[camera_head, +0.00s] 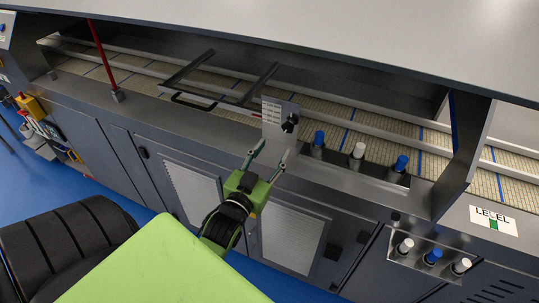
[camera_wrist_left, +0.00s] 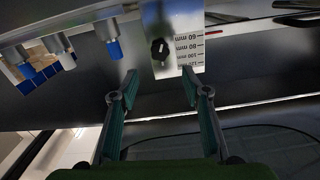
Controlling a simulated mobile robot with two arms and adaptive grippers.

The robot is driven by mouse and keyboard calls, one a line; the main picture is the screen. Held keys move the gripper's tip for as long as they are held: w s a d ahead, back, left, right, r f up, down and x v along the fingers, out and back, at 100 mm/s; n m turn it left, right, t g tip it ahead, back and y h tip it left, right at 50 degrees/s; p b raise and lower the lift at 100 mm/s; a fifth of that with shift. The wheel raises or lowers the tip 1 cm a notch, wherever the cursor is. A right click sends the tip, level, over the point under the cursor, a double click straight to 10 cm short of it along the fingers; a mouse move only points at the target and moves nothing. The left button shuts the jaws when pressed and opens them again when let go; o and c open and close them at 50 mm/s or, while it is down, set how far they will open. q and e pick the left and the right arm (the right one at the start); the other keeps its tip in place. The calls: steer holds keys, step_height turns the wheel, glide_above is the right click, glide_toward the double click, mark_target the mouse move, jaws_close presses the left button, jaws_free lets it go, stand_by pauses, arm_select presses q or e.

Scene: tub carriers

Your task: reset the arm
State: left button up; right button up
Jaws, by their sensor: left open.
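My left gripper (camera_head: 268,156) reaches up from the bottom of the head view, with a green body and two slim fingers. It is open and empty, in front of the machine's edge just below a metal plate (camera_head: 278,122) with a black knob (camera_head: 290,124). In the left wrist view the two fingers (camera_wrist_left: 160,92) stand apart, with nothing between them. The plate with its knob and mm scale (camera_wrist_left: 174,42) shows beyond the fingertips. My right gripper is not in view.
Blue and white knobs (camera_head: 358,150) stand on a ledge right of the plate. More knobs (camera_head: 433,256) sit lower right near a LEVEL sign (camera_head: 493,219). A slatted conveyor (camera_head: 340,128) runs behind. A red rod (camera_head: 101,55) stands at left. Blue floor (camera_head: 35,182) is open at left.

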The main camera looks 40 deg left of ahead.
arm_select(q)
steer(key=shift+s+d, duration=0.15)
steer(key=shift+s, duration=0.5)
steer(key=shift+f, duration=0.1)
steer(key=s+d+f+m+g+h+b, duration=0.1)
steer(key=s+d+f+g, duration=0.2)
steer(key=f, duration=1)
steer(key=s+d+f+g+h, duration=0.2)
steer(key=s+d+f, duration=0.1)
steer(key=f, duration=1)
steer(key=s+d+f+m+g+h+b, duration=0.1)
steer(key=s+d+f+g, duration=0.2)
steer(key=f, duration=1)
steer(key=s+d+f+g+b, duration=0.1)
steer(key=s+d+f+g, duration=0.25)
steer(key=s+f, duration=0.95)
steer(key=s+f+m+g, duration=0.1)
steer(key=s+f, duration=0.3)
steer(key=s, duration=0.5)
steer(key=s+a+f+g+b, duration=0.1)
steer(key=s+f+g, duration=0.3)
steer(key=s, duration=0.5)
steer(key=shift+a+f+m, duration=0.2)
steer(key=shift+f+m, duration=0.2)
steer(key=shift+f, duration=0.3)
